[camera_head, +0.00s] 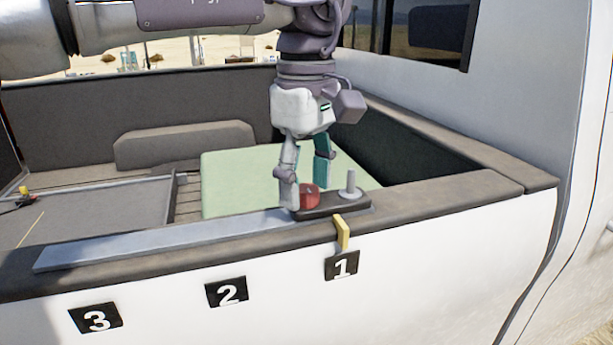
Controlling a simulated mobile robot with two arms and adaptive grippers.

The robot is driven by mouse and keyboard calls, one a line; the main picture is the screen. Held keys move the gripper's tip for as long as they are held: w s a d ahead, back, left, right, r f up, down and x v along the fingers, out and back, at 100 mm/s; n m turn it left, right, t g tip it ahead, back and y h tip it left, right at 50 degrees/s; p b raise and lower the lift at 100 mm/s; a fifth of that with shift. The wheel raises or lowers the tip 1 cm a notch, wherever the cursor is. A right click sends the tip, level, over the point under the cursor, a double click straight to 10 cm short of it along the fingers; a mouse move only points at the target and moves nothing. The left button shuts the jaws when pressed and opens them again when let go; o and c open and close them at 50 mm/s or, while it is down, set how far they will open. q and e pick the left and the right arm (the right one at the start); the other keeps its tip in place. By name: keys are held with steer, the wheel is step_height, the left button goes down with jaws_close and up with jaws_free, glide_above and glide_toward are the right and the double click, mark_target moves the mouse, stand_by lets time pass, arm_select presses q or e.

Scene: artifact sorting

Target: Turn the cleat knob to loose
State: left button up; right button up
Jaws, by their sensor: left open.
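The cleat knob (309,196) is a small red piece on a dark base plate (330,207) on the truck bed's side rail. A grey upright post (350,186) stands on the same plate, right of the knob. My left gripper (306,183) points down over the rail and is open. Its near finger is at the left of the red knob and partly covers it. The other finger is behind and higher. I cannot tell whether a finger touches the knob. My right gripper is not in view.
A yellow tab (342,233) hangs from the rail above the black label 1 (341,265). Labels 2 (227,291) and 3 (96,318) are farther left. A long grey strip (150,242) lies along the rail. A pale green block (235,180) lies in the bed.

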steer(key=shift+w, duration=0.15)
arm_select(q)
steer(key=shift+s, duration=0.1)
steer(key=c, duration=0.4)
jaws_close()
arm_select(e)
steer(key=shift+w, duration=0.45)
